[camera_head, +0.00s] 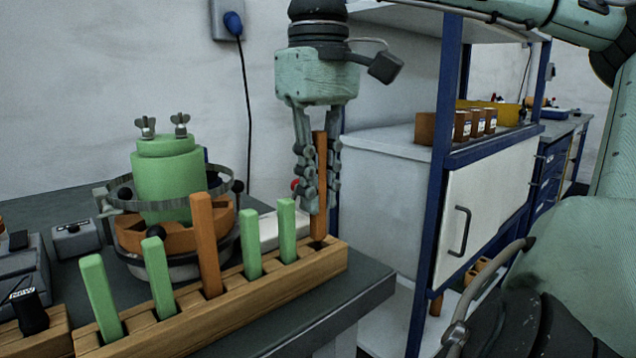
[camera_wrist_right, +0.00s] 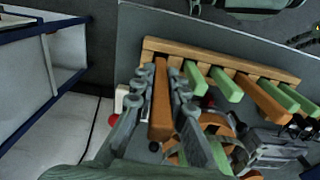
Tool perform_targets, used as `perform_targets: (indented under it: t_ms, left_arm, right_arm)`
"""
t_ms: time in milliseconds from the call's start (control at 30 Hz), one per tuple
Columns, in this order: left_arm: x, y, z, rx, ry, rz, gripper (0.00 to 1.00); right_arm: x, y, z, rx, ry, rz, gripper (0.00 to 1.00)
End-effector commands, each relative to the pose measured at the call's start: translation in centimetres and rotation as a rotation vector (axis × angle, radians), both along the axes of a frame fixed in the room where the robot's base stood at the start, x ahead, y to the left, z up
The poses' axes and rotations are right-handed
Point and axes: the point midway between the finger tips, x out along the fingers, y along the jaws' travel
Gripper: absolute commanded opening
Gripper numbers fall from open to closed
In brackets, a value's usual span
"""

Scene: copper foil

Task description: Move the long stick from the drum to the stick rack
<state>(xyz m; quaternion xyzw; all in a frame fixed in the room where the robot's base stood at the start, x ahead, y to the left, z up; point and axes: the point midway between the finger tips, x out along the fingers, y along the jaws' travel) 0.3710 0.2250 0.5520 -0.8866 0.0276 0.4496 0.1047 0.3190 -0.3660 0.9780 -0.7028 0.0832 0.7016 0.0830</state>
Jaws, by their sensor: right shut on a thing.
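My right gripper (camera_head: 318,205) points down and is shut on a long orange stick (camera_head: 320,150). The stick stands upright at the right end of the wooden stick rack (camera_head: 215,318), its lower end at the last slot; I cannot tell how deep it sits. In the right wrist view the held stick (camera_wrist_right: 161,100) lies between the fingers (camera_wrist_right: 166,72), above the rack's end (camera_wrist_right: 150,46). The rack also holds another orange stick (camera_head: 205,245) and several shorter green sticks (camera_head: 253,243). The drum (camera_head: 168,180), green with wing nuts and a metal ring, stands behind the rack.
The dark bench (camera_head: 362,290) ends just right of the rack. Small grey devices (camera_head: 75,240) sit at left. A cable hangs down the wall.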

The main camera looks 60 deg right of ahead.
Motion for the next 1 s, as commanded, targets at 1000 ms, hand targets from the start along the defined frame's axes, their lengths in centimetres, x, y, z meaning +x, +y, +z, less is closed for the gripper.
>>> perform_targets:
  t_ms: [1000]
  left_arm:
    - [0.01, 0.10, 0.05, 0.002, 0.003, 0.002, 0.40]
  right_arm:
    - [0.02, 0.02, -0.65, 0.001, 0.000, 0.000, 0.00]
